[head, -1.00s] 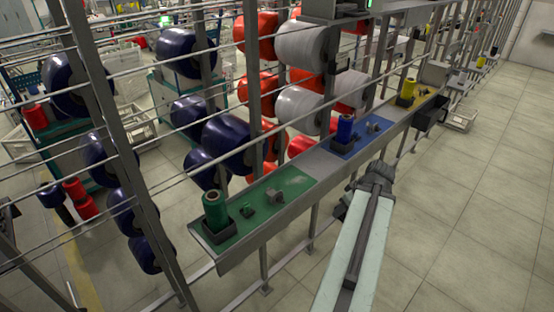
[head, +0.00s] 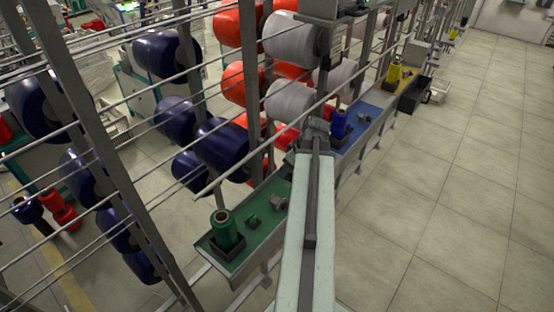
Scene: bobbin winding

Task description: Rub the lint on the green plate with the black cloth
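The green plate (head: 262,235) lies on the near end of a long grey rail shelf, left of my arm. A green bobbin (head: 223,228) stands in a dark holder at its near end, with small dark fittings beside it. The plate's far end is partly hidden by my arm, and I cannot make out the lint clearly. My gripper (head: 315,130) is at the far end of my arm, over the shelf near the join of the green and blue plates. Its fingers are too small and dark to tell open from shut. I cannot make out the black cloth.
A black bin (head: 415,94) hangs on the shelf's right side. Metal bars and large yarn spools stand behind. The floor at right is clear.

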